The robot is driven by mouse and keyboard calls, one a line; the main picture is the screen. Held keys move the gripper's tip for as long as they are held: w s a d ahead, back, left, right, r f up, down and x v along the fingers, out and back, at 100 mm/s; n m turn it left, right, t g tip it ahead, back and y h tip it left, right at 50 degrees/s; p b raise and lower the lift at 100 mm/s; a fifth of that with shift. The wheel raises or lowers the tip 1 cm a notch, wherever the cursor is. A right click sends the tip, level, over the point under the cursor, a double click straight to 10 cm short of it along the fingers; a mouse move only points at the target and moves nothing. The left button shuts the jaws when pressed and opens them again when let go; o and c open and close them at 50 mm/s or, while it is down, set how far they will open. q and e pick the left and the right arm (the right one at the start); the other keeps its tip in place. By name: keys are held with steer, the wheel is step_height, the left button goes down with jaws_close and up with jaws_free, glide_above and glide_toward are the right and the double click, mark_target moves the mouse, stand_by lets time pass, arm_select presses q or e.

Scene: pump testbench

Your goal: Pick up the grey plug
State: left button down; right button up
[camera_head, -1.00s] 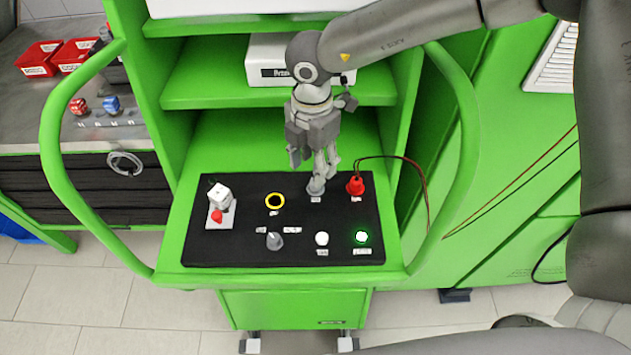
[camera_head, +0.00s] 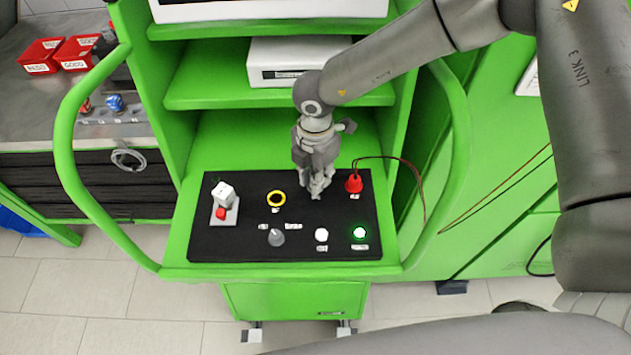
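My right gripper (camera_head: 316,190) points down at the back middle of the black control panel (camera_head: 345,216), just left of the red plug (camera_head: 354,184). Its fingers are low and close to the panel, at the spot where the grey plug stood. The grey plug is mostly or wholly hidden by the fingers. I cannot tell whether they are closed on it or only around it. My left gripper is not in view.
A thin cable (camera_head: 408,164) runs from the red plug. Green handrails flank the panel.

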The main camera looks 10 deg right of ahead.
steer(key=shift+c, duration=1.3)
steer(key=shift+w+r, duration=0.1)
steer(key=shift+r, duration=0.45)
steer(key=s+r+b, duration=0.8)
steer(key=s+r, duration=0.4)
steer(key=s, duration=0.2)
steer(key=shift+d, duration=0.25)
